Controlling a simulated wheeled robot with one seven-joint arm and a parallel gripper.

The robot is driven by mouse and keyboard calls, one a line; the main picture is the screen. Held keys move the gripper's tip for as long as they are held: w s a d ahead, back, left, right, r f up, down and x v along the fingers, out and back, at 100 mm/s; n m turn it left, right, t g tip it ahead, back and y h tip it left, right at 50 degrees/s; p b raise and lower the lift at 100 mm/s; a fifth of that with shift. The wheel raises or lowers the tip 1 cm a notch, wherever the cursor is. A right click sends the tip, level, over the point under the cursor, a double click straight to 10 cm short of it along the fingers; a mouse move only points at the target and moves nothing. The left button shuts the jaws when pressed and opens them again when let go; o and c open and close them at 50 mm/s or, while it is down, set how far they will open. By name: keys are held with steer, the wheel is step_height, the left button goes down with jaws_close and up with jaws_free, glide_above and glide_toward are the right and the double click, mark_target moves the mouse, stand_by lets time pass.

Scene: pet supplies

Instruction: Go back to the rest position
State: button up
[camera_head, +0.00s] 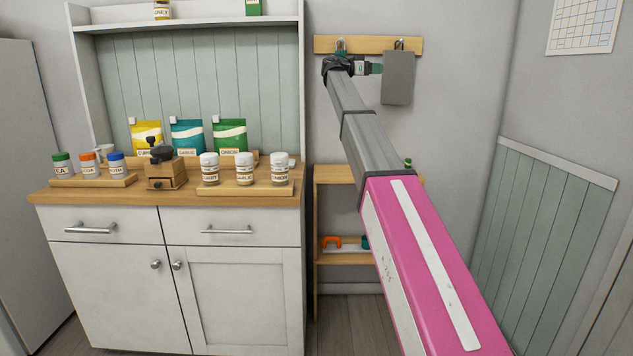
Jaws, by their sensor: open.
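My arm reaches forward from the lower right, with a pink section nearest and grey sections beyond it. Its dark far end is in front of the wooden hook rail (368,45) on the back wall. My gripper (374,69) is small there, pointing right beside a grey hanging board (399,78). It is open, but its fingers are hard to make out. I cannot tell whether it touches the board.
A white cabinet (110,285) at left has a wooden top (180,191) with labelled jars (209,168), pouches (187,138) and a grinder (163,168). A low wooden shelf (333,174) stands beneath my arm. Some floor (350,325) shows bare.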

steer(key=s+d+f+n+y, duration=0.1)
steer(key=s+f+n+y, duration=0.3)
steer(key=f, duration=1.1)
steer(key=s+d+f+n+y, duration=0.15)
steer(key=s+f, duration=0.45)
steer(key=f, duration=0.9)
steer(key=s+f+n+y, duration=0.3)
steer(key=s+f+n, duration=0.1)
steer(key=f, duration=1.2)
steer(key=s+a+f+n+g+y, duration=0.2)
steer(key=s+f+y, duration=0.2)
steer(key=s+f, duration=1)
steer(key=s+a+f+n+g+y, duration=0.2)
steer(key=s+f+y, duration=0.3)
steer(key=s+f, duration=0.9)
steer(key=s+a+n, duration=0.1)
steer(key=s, duration=0.3)
steer(key=shift+s+a+g, duration=0.3)
steer(key=shift+s, duration=0.1)
steer(key=shift+n, duration=0.25)
